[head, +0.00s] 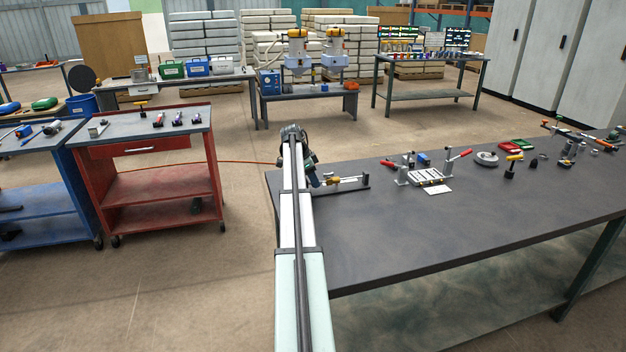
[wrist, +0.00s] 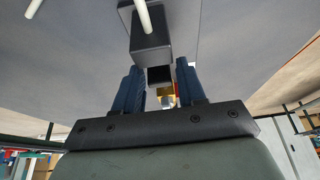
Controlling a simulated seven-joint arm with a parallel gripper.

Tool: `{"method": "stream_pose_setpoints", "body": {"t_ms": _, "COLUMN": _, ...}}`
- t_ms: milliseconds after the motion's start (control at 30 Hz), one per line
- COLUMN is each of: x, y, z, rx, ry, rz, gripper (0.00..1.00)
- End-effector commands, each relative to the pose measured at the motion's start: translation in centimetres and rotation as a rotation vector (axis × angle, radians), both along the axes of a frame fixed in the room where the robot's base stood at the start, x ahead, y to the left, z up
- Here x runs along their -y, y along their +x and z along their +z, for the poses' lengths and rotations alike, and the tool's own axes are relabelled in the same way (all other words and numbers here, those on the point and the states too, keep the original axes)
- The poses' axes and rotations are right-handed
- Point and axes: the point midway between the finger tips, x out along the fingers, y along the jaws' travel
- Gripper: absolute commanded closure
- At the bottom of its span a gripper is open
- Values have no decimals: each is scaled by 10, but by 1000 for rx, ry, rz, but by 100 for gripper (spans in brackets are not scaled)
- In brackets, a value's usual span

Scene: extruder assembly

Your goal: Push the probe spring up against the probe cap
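My gripper (head: 316,180) is at the left end of the near table, beside a small fixture (head: 342,184) with an orange part (head: 350,180) on it. In the wrist view my gripper (wrist: 160,75) has its two dark blue fingers apart. A small dark block (wrist: 159,76) shows in the gap between them; contact with the fingers cannot be made out. A larger dark grey block (wrist: 151,47) with a white rod (wrist: 143,14) is just beyond the fingertips. Small yellow and red bits show low between the fingers. I cannot pick out the probe spring or the probe cap.
On the dark table (head: 420,235), a clamp fixture with red handles (head: 428,176) stands right of my gripper. A round grey part (head: 487,158), a yellow-topped part (head: 513,160) and red and green trays (head: 516,145) lie farther right. The table's front is clear.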

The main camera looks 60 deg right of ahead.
Motion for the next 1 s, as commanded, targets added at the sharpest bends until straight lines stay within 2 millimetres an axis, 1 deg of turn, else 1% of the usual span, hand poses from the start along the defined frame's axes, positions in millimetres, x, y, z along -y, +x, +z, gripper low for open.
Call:
{"method": "stream_pose_setpoints", "body": {"t_ms": 33, "x": 0, "y": 0, "z": 0, "rx": 0, "ry": 0, "rz": 0, "gripper": 65}}
{"method": "stream_pose_setpoints", "body": {"t_ms": 400, "x": 0, "y": 0, "z": 0, "rx": 0, "ry": 0, "rz": 0, "gripper": 100}}
{"method": "stream_pose_setpoints", "body": {"t_ms": 767, "x": 1, "y": 0, "z": 0, "rx": 0, "ry": 0, "rz": 0, "gripper": 100}}
{"method": "stream_pose_setpoints", "body": {"t_ms": 933, "x": 11, "y": -10, "z": 0, "rx": 0, "ry": 0, "rz": 0, "gripper": 100}}
{"method": "stream_pose_setpoints", "body": {"t_ms": 1000, "x": 12, "y": -12, "z": 0, "rx": 0, "ry": 0, "rz": 1, "gripper": 100}}
